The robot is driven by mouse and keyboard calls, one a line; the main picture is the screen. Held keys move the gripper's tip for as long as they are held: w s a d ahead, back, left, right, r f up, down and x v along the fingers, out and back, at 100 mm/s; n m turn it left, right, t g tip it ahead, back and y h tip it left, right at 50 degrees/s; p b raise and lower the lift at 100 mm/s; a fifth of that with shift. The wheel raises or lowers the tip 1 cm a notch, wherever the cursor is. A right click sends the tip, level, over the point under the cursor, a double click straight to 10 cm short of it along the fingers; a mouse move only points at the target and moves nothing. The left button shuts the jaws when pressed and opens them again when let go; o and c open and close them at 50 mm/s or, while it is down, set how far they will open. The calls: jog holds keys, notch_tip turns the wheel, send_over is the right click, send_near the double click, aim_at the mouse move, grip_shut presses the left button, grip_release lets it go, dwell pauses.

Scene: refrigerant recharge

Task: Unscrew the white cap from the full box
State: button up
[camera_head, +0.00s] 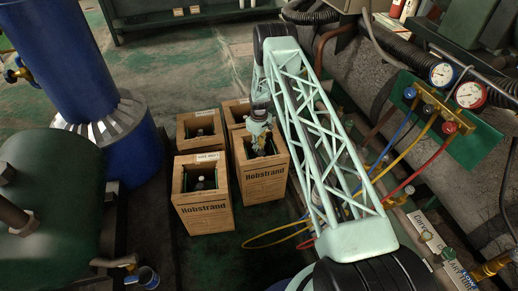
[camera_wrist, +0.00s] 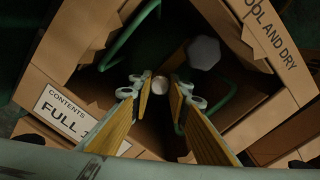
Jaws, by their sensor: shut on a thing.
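The full box (camera_wrist: 45,65) is an open-topped brown carton, and its label reads "CONTENTS FULL" in the wrist view. In the head view it is the front right carton (camera_head: 264,182), marked "Hobstrand". My gripper (camera_wrist: 160,92) reaches down into its open top. The small round white cap (camera_wrist: 160,84) sits between the two fingertips, and the jaws are shut on it. Green bars flank the fingers. What lies below the cap is dark and mostly hidden.
Other open cartons stand close by, at front left (camera_head: 203,218), back left (camera_head: 200,147) and back right (camera_head: 236,104). A gauge manifold (camera_head: 440,108) with blue, yellow and red hoses is at right. A green tank (camera_head: 45,200) and blue cylinder (camera_head: 62,60) stand at left.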

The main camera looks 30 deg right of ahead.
jog(key=shift+n, duration=0.3)
jog(key=shift+r, duration=0.2)
jog(key=shift+r+p, duration=0.65)
jog(key=shift+r, duration=1.5)
jog(key=shift+r, duration=0.15)
jog(key=shift+r, duration=0.1)
